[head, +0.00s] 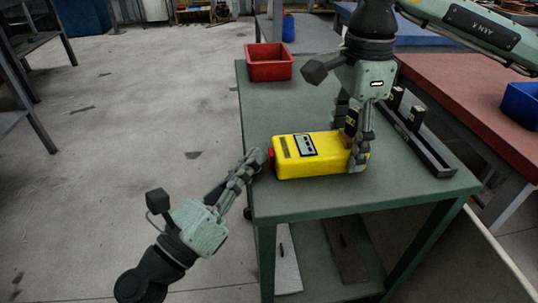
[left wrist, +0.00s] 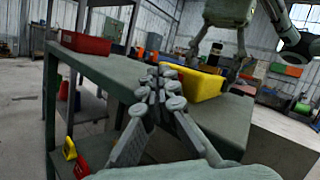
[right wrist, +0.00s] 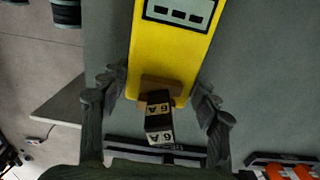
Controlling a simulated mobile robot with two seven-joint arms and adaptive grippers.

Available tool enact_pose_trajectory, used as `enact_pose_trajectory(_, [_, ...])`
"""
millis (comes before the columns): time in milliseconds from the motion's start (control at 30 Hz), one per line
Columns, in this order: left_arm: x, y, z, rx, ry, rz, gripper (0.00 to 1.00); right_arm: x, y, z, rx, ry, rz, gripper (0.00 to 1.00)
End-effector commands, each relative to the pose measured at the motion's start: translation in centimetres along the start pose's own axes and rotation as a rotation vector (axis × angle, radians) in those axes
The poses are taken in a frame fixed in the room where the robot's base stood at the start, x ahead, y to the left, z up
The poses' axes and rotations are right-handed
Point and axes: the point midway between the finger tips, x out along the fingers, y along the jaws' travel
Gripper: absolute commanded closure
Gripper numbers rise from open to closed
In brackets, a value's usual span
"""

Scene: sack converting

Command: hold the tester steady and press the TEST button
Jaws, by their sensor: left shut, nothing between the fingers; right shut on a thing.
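The yellow tester (head: 320,168) lies on the green table, with a pale panel (head: 304,144) on top and a red button (head: 271,155) on its left end. My right gripper (head: 358,150) is shut on the tester's right end; in the right wrist view its fingers (right wrist: 155,95) sit on either side. A black block marked 6A (right wrist: 159,118) stands in a brown seat at that end. My left gripper (head: 264,157) is shut and empty, its tips right by the red button; I cannot tell whether they touch. In the left wrist view the tips (left wrist: 160,80) hide the button.
A red bin (head: 268,64) stands at the back left of the green table (head: 290,202). A dark rail (head: 428,148) with black blocks lies to the right. A red-topped bench (head: 470,105) with a blue bin (head: 520,104) stands beyond. Floor to the left is open.

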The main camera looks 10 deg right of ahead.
Motion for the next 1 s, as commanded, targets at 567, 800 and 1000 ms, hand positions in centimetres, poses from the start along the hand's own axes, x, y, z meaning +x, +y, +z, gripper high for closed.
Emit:
enact_pose_trajectory(567, [0.19,-0.10,-0.14,0.001,0.000,0.000,1.00,-0.03,-0.02,0.00,0.000,0.000,-0.001,0.79])
enact_pose_trajectory(800, [0.40,-0.28,-0.31,0.001,0.001,0.000,1.00,-0.03,-0.02,0.00,0.000,0.000,-0.001,0.79])
enact_pose_trajectory(1000, [0.57,-0.41,-0.45,0.000,0.001,0.000,1.00,-0.03,-0.02,0.00,0.000,0.000,-0.001,0.79])
